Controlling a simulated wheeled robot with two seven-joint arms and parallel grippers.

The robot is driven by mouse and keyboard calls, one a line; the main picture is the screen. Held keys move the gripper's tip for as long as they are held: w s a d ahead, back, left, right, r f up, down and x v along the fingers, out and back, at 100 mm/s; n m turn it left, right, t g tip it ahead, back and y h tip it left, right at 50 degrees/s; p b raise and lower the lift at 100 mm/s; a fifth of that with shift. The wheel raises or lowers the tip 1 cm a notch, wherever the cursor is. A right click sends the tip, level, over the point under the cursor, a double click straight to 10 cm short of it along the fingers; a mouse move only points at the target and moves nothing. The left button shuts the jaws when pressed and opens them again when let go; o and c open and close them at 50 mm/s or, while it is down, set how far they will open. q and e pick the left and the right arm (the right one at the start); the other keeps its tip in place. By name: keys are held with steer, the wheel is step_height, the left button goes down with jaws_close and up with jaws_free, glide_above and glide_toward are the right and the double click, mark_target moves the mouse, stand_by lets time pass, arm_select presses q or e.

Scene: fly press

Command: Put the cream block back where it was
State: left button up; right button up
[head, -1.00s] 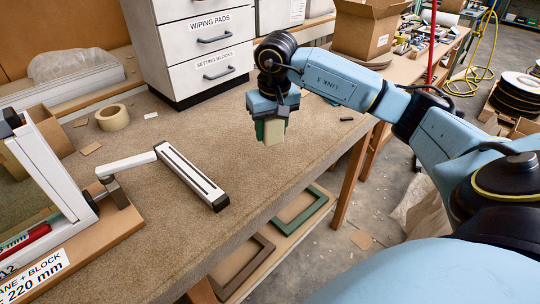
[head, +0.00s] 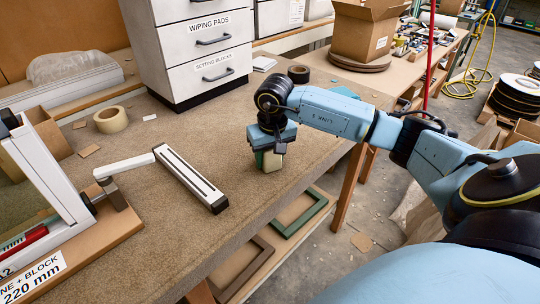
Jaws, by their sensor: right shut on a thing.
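My right gripper (head: 268,154) points down over the right part of the bench top, near its front edge. It is shut on the cream block (head: 272,163), whose lower part shows below the jaws. A green piece (head: 259,158) shows beside the block; I cannot tell whether it is a finger pad or another block. The block is at or just above the bench surface; contact cannot be told. My left gripper is not in view.
A drawer unit (head: 193,56) labelled wiping pads and setting blocks stands behind. A white-and-black bar on an arm (head: 190,177) lies left of the gripper, near the framed fixture (head: 55,175). Tape rolls (head: 111,120) and (head: 298,74) sit on the bench. Bare bench surrounds the block.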

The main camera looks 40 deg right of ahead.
steer(key=o, duration=1.3)
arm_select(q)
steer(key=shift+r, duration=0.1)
arm_select(e)
steer(key=shift+r, duration=0.35)
steer(key=r, duration=0.7)
steer(key=s+r+p, duration=0.1)
steer(key=r, duration=0.2)
steer(key=shift+s+a+r, duration=0.1)
steer(key=shift+a+r, duration=0.1)
steer(key=shift+r, duration=0.1)
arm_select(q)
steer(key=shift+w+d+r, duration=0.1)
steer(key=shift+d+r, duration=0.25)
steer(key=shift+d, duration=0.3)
arm_select(e)
steer(key=shift+s+r, duration=0.1)
steer(key=shift+r, duration=0.35)
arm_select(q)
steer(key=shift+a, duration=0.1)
